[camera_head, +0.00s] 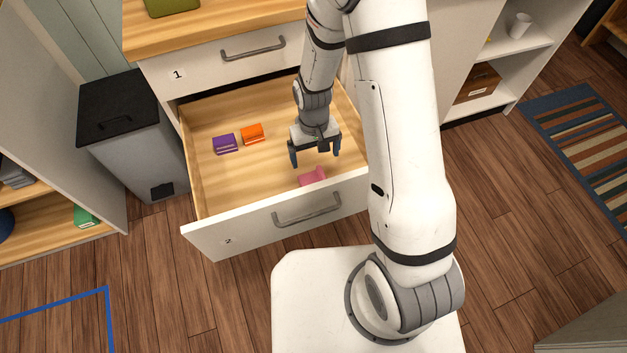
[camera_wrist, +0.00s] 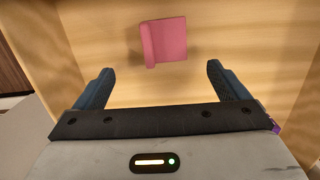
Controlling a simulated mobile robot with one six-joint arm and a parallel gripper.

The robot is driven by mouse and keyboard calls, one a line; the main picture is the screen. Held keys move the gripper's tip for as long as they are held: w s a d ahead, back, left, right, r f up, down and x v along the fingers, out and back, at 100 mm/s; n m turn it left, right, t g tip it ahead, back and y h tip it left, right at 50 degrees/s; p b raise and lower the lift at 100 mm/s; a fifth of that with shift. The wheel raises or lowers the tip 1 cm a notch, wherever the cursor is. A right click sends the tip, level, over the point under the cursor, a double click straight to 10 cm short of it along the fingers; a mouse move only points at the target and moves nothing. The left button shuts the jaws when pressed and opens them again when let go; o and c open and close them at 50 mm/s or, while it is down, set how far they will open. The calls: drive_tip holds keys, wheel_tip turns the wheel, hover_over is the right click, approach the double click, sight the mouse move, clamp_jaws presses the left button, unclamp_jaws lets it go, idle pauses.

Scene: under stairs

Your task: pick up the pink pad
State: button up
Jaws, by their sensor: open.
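The pink pad (camera_head: 312,176) lies in the open drawer, close to the inside of its front panel. In the wrist view the pink pad (camera_wrist: 163,41) sits on the drawer floor, ahead of my fingertips and between their lines. My gripper (camera_head: 315,155) is open and empty, pointing down into the drawer. In the wrist view its two dark fingers (camera_wrist: 160,78) stand wide apart, with bare wood between them. The gripper is above the drawer floor and apart from the pad; the exact height is hard to tell.
A purple object (camera_head: 225,144) and an orange object (camera_head: 252,133) lie farther left in the drawer (camera_head: 270,222). Its walls and front panel surround the space. A grey bin (camera_head: 130,130) stands left of it. A closed drawer (camera_head: 215,62) is above.

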sight(313, 179)
drive_tip(key=f, duration=0.4)
drive_tip(key=f+b, duration=0.1)
drive_tip(key=f, duration=0.3)
drive_tip(key=s+f, duration=0.1)
drive_tip(key=f, duration=0.2)
drive_tip(key=shift+a+f+b, duration=0.3)
drive_tip(key=shift+f+b, duration=0.1)
drive_tip(key=c, duration=1.1)
